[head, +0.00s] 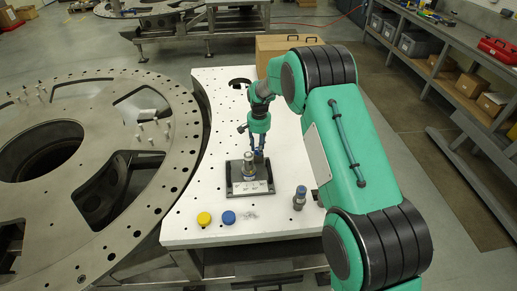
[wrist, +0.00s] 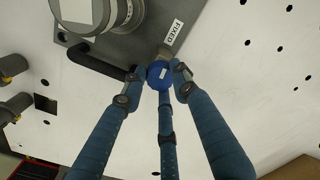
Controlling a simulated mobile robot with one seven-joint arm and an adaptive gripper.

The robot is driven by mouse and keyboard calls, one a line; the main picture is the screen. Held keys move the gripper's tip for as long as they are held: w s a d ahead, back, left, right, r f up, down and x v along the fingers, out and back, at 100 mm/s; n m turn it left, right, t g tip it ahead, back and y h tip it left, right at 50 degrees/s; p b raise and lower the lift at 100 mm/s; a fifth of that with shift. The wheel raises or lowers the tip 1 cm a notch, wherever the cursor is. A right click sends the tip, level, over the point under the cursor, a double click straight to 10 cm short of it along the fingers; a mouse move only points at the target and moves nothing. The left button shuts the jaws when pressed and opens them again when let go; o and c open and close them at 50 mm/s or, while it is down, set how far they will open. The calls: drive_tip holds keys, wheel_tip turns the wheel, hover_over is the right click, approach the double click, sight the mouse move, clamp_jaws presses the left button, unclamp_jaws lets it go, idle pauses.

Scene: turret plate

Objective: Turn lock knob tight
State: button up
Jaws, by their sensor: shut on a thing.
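In the head view my gripper (head: 258,153) points down at the far side of the dark fixture base (head: 238,188). The knob itself cannot be made out there. A metal cylinder (head: 248,165) stands upright on the fixture; it also shows in the wrist view (wrist: 95,14).
The fixture stands on a white perforated table (head: 190,235). A yellow disc (head: 204,218), a blue disc (head: 228,217) and a grey-blue cylindrical part (head: 299,198) are near its front. A large metal ring plate (head: 150,200) is at left; a cardboard box (head: 275,44) is behind.

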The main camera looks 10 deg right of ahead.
drive_tip(key=shift+w+r+m, duration=0.15)
drive_tip(key=shift+m, duration=0.45)
drive_tip(key=o, duration=1.1)
drive_tip(key=shift+o, duration=0.2)
wheel_tip(320, 180, up, 12)
drive_tip(key=shift+d, duration=0.1)
